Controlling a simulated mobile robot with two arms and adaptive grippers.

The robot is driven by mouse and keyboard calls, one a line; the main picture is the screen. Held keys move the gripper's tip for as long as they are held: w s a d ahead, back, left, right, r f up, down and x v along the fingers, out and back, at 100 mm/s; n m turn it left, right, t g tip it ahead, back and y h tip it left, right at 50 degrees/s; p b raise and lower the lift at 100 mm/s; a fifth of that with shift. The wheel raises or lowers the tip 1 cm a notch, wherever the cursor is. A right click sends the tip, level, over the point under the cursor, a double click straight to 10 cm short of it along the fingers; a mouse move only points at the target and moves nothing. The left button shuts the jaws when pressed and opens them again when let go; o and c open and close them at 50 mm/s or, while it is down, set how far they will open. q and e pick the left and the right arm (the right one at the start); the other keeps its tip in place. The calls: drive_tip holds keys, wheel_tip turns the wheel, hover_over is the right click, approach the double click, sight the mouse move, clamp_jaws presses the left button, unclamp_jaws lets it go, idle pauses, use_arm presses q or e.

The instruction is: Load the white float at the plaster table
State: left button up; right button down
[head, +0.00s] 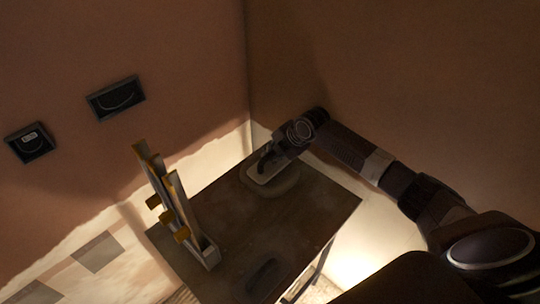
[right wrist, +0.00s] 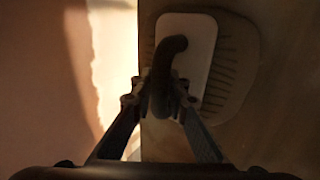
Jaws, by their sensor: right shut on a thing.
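The white float (head: 264,171) lies at the far corner of the dark plaster table (head: 322,208), over a roundish patch of plaster (head: 288,184). In the right wrist view the float (right wrist: 198,45) is a pale rounded plate with a dark curved handle (right wrist: 162,75). The plaster patch (right wrist: 243,60) shows beside and under it, with short dark marks. My right gripper (head: 266,158) is shut on the float's handle; its fingers also show in the right wrist view (right wrist: 160,100). Whether the float touches the plaster is hard to tell. My left gripper is not in view.
A rack with upright tools (head: 208,250) and yellow-brown ends stands at the table's left edge. A dark object (head: 262,276) lies near the front edge. Two dark wall boxes (head: 116,98) (head: 31,142) are on the left wall. The table's middle is clear.

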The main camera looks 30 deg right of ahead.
sight(270, 153)
drive_tip(key=shift+f, duration=0.3)
drive_tip(key=shift+f, duration=0.1)
idle(1.2)
wheel_tip(270, 153, up, 7)
drive_tip(key=p, duration=0.6)
idle(0.3)
drive_tip(key=shift+s, duration=0.1)
idle(0.6)
